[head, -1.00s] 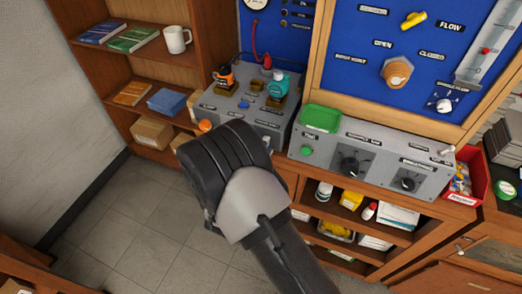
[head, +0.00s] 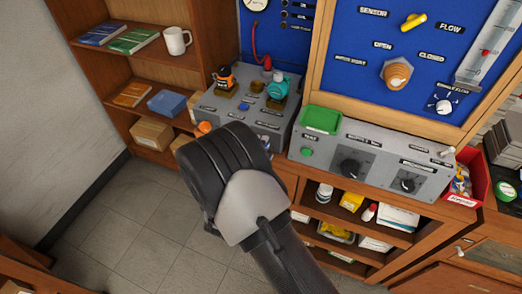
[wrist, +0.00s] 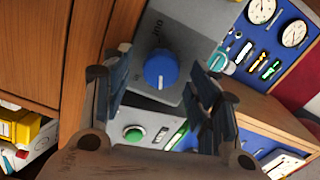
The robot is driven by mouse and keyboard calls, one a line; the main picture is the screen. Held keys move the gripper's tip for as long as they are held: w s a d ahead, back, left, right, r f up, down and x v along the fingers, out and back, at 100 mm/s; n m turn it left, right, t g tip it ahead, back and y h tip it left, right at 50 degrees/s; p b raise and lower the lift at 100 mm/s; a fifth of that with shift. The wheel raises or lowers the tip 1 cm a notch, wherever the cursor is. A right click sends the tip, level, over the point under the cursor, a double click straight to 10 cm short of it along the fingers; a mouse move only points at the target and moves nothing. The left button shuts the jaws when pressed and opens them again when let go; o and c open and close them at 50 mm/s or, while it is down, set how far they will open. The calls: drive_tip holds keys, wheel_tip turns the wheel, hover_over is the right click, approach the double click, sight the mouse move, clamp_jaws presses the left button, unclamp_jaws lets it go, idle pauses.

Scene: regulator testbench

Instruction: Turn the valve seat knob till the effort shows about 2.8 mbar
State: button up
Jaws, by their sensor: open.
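In the wrist view a round blue knob (wrist: 160,68) sits on a grey panel, with a short dark label beside it that I cannot read. I cannot tell for certain that it is the valve seat knob. My gripper (wrist: 161,80) is open, with one finger on each side of the knob in the picture. No contact is visible, and its distance to the knob is unclear. In the head view my arm hides the fingertips and the front of the left grey box (head: 226,106). Two round gauges (wrist: 262,10) show in the wrist view, too small to read; no effort value is readable.
A second grey console (head: 385,150) with a green button (head: 307,152), two black dials and a green tray (head: 321,119) stands to the right. The orange knob (head: 205,127) is close to my gripper. Bookshelves stand at left; the floor (head: 125,220) is clear.

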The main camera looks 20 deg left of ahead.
drive_tip(key=s, duration=1.2)
drive_tip(key=shift+a, duration=0.45)
drive_tip(key=shift+w, duration=0.15)
